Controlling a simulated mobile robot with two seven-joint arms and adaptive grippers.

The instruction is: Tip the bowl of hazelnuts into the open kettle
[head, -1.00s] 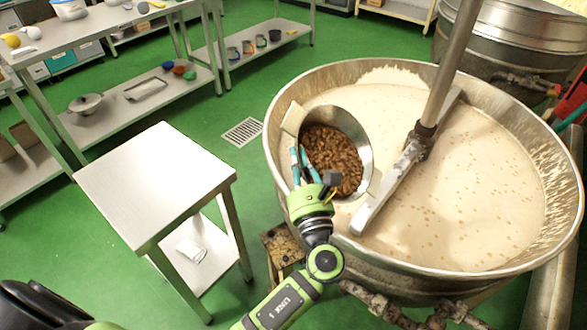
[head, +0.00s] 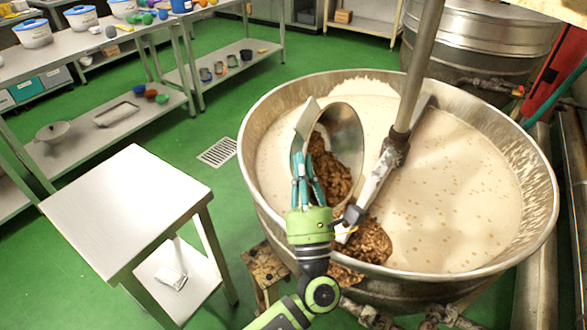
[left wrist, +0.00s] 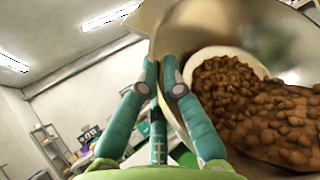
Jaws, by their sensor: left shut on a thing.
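The metal bowl (head: 347,132) is steeply tilted over the near left part of the open kettle (head: 536,228). My left gripper (head: 304,165) is shut on the bowl's near left rim. Brown hazelnuts (head: 331,172) lie in the lower part of the bowl. More hazelnuts (head: 366,242) are outside it, below and to the right, around the kettle's near rim; some overlap that rim, and I cannot tell whether they fall inside. In the left wrist view, the bowl (left wrist: 270,38) and hazelnuts (left wrist: 255,105) are right of the gripper fingers. My right gripper is not in view.
A stirring shaft with a paddle (head: 393,150) stands in the pale mass (head: 450,190) in the kettle, close right of the bowl. A bare steel table (head: 125,205) stands left. Shelves with tubs and a second vat (head: 478,50) are behind.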

